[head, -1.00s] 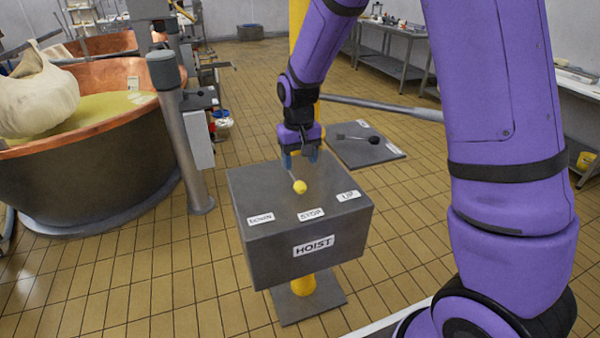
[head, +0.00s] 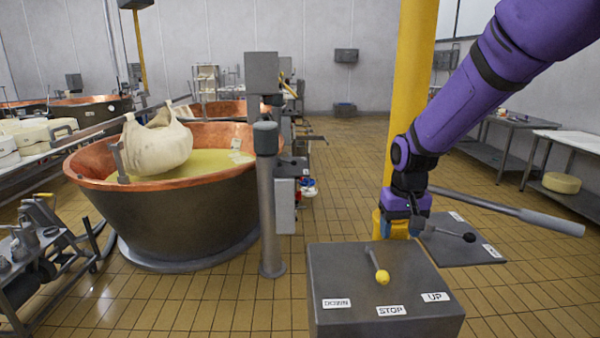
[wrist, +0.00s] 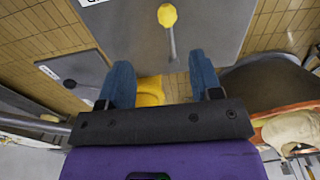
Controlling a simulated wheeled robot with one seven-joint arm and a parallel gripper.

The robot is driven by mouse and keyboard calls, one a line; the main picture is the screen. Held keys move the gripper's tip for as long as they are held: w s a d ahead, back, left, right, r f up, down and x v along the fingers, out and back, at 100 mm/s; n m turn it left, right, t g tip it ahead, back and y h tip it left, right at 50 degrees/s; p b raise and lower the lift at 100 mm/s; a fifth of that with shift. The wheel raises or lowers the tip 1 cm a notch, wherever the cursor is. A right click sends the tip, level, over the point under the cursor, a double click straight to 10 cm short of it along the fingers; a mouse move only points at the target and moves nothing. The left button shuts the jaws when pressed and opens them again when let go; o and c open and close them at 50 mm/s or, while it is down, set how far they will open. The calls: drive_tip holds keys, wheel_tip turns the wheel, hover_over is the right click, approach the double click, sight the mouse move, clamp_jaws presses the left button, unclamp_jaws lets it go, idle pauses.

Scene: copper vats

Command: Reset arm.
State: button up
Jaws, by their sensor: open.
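My purple arm reaches in from the upper right of the head view. My gripper (head: 401,229) hangs just behind the far edge of the grey hoist control box (head: 330,265). In the wrist view its two blue fingers (wrist: 162,88) are spread apart with nothing between them. The lever with a yellow knob (head: 382,277) stands on the box top, clear of the fingers. The lever also shows beyond the fingertips in the wrist view (wrist: 167,16). The labels DOWN (head: 337,303), STOP (head: 391,310) and UP (head: 435,297) lie along the box's near side.
A second grey panel with a black-knobbed lever (head: 468,237) and a long grey bar (head: 510,208) are right of my gripper. A yellow post (head: 408,70) rises behind it. A copper vat (head: 180,215) with a white cloth bundle (head: 157,148) stands left. Tiled floor lies between.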

drive_tip(key=s+d+r+t, duration=0.2)
drive_tip(key=s+d+r, duration=0.2)
drive_tip(key=s+r, duration=0.75)
drive_tip(key=s+d+r+t, duration=0.1)
drive_tip(key=s+r, duration=0.1)
drive_tip(key=s, duration=0.5)
drive_tip(key=s+d+r+t, duration=0.1)
drive_tip(key=s+r, duration=0.2)
drive_tip(key=s, duration=0.5)
drive_tip(key=shift+t, duration=0.3)
